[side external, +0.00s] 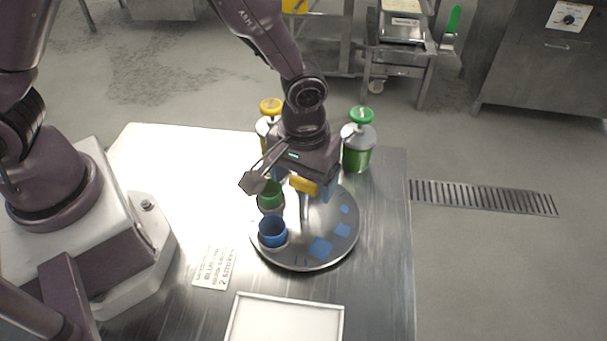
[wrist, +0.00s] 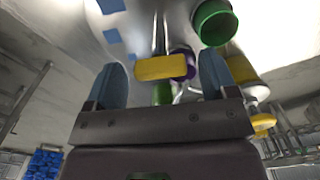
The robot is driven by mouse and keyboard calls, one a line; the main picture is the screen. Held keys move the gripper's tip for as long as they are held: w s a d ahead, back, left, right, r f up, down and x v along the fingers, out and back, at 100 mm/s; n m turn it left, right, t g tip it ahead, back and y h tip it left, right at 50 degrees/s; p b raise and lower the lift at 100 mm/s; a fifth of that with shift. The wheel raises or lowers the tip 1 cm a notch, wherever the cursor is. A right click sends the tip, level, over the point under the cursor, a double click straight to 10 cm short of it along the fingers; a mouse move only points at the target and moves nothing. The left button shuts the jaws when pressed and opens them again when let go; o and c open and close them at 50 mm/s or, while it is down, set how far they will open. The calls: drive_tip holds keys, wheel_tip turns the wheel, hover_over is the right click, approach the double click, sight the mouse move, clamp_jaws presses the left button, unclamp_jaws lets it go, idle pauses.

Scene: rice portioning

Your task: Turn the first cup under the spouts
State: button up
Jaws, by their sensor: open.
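A round grey turntable (side external: 292,258) with blue marks lies on the steel table. A blue cup (side external: 272,232) stands at its left front and a green cup (side external: 270,198) behind that; a green cup (wrist: 214,22) also shows in the wrist view. A yellow bar (side external: 303,185) sits above the turntable by a thin post. My gripper (side external: 313,191) is over the turntable at the bar. In the wrist view, the bar (wrist: 160,67) lies between my open blue fingers (wrist: 162,75), with gaps visible. The arm hides the turntable's back part.
A green-topped dispenser (side external: 358,152) and a yellow-topped dispenser (side external: 269,118) stand behind the turntable, the latter partly hidden. A printed card (side external: 214,267) lies left of it. A white tray (side external: 286,300) is in front. The table's right strip is bare.

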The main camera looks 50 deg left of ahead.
drive_tip(key=c, duration=1.3)
drive_tip(key=shift+m, duration=7)
drive_tip(key=o, duration=1.3)
